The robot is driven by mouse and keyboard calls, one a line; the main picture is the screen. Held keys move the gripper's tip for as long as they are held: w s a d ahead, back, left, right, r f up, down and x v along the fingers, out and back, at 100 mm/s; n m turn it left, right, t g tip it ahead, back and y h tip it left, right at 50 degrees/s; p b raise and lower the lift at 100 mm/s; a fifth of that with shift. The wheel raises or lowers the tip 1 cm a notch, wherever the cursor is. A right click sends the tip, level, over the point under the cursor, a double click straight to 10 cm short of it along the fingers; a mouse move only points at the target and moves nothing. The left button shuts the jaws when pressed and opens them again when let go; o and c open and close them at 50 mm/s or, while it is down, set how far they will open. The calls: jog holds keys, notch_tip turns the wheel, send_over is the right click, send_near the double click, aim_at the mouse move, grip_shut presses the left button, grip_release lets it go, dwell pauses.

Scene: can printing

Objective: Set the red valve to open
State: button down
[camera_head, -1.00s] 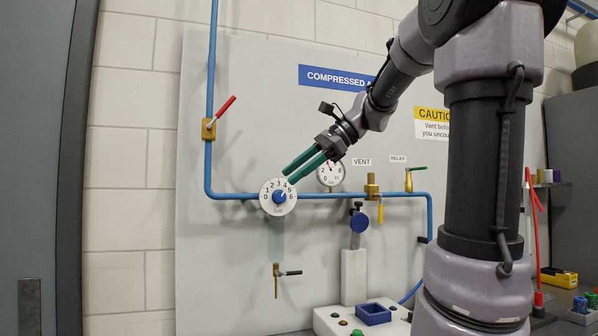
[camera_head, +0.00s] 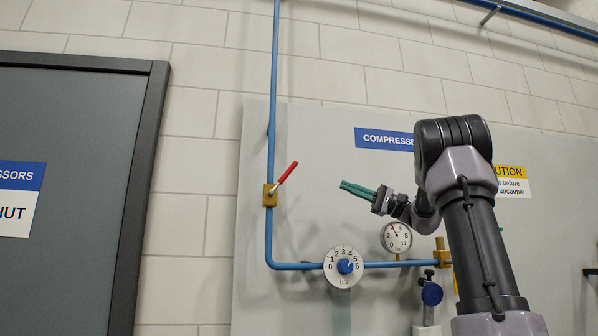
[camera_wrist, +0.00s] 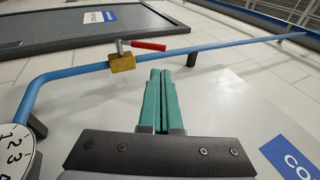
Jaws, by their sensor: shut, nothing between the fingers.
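The red valve handle (camera_head: 287,173) is a short red lever on a brass valve body (camera_head: 270,195) set in the vertical blue pipe. The lever slants up and to the right, at an angle to the pipe. In the wrist view the red handle (camera_wrist: 148,46) and brass body (camera_wrist: 122,63) lie beyond the fingertips, the handle running across the view. My gripper (camera_head: 345,186) has green fingers, pressed together and empty, pointing left toward the valve. It is to the right of the lever, apart from it. The closed fingers also show in the wrist view (camera_wrist: 160,75).
The blue pipe (camera_head: 271,110) bends right below the valve to a white dial with a blue knob (camera_head: 344,267). A pressure gauge (camera_head: 396,237) sits below my gripper. The grey panel between lever and fingers is clear. A grey door (camera_head: 70,200) stands at left.

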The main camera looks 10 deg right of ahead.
jog(key=r+x, duration=0.1)
jog(key=x, duration=1.2)
jog(key=shift+w, duration=0.4)
jog(key=shift+a+r+n, duration=0.1)
jog(key=shift+r+n, duration=0.1)
jog(key=shift+n, duration=0.1)
jog(key=a+r+n+g+h, duration=0.1)
jog(key=a+r+h, duration=0.3)
jog(key=a, duration=0.3)
jog(key=shift+r+h, duration=0.35)
jog(key=shift+h, duration=0.45)
jog(key=shift+a, duration=0.1)
